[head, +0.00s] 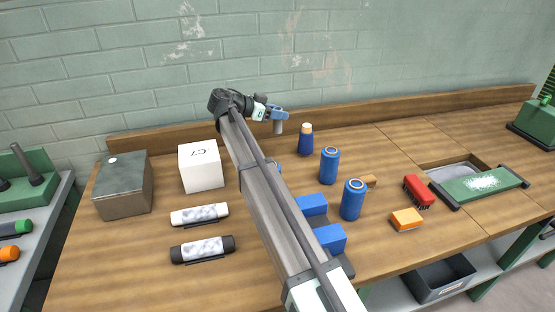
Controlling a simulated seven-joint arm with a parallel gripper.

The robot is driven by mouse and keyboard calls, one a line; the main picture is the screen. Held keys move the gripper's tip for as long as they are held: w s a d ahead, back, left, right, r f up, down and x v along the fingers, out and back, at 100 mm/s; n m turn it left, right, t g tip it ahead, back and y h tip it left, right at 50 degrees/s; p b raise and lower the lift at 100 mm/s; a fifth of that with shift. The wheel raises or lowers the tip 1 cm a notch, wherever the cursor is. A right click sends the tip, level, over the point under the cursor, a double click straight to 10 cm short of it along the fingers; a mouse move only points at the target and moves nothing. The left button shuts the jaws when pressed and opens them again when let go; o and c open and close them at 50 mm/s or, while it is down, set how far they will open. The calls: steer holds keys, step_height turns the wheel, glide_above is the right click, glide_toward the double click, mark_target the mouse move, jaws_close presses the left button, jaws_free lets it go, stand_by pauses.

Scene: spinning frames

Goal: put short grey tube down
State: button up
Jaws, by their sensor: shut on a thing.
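My gripper (279,113) is at the far end of my arm, near the back wall and raised above the wooden bench. It is shut on the short grey tube (279,127), which hangs upright below the blue fingers. The tube's lower end appears clear of the bench top. Just right of the tube and lower stands a dark blue bottle (306,141) with an orange and pale top. My arm hides part of the bench in the middle.
Two blue cans (329,167) (352,201) and blue blocks (328,239) stand right of my arm. A white cube (201,168), a metal box (123,187) and two rolls (199,215) (202,250) are left.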

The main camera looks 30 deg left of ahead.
steer(key=shift+f, duration=5.75)
steer(key=shift+f, duration=0.1)
steer(key=o, duration=1)
steer(key=v, duration=0.5)
step_height(320, 180, up, 7)
steer(key=shift+r, duration=0.15)
